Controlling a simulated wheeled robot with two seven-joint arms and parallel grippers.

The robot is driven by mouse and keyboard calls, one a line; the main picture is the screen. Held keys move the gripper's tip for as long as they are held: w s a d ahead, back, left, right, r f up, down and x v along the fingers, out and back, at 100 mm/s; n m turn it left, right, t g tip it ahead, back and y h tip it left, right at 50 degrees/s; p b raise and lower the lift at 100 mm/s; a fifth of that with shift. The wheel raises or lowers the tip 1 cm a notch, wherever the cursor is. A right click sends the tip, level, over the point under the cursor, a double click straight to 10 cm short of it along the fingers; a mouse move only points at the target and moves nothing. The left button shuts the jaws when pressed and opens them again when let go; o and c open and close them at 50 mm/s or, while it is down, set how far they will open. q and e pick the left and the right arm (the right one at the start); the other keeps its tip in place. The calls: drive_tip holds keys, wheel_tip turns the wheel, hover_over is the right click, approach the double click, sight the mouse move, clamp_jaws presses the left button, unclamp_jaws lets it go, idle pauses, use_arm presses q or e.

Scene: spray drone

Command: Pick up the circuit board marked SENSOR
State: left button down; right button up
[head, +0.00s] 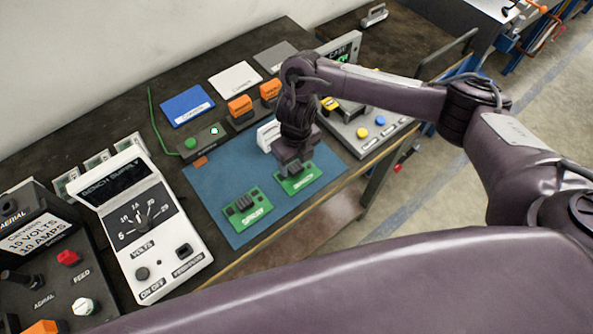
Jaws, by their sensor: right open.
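Two green circuit boards lie on the blue mat (213,184). The right-hand board (311,178) has small white lettering that looks like SENSOR, though it is too small to read surely. The left-hand board (249,212) is marked SPRAY. My right gripper (290,168) is open and points down at the back part of the right-hand board. It hides that part, and I cannot tell whether its fingers touch the board. My left gripper is not in view.
The white bench supply (140,225) stands left of the mat. Behind the mat are orange connectors (240,106), a blue card (187,105) and a box with green and white buttons (204,141). A grey control box (366,130) stands to the right. The bench's front edge is close to the boards.

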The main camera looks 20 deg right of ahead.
sight(296, 169)
drive_tip(key=shift+f, duration=1.7)
drive_tip(key=c, duration=1.1)
drive_tip(key=shift+r, duration=0.1)
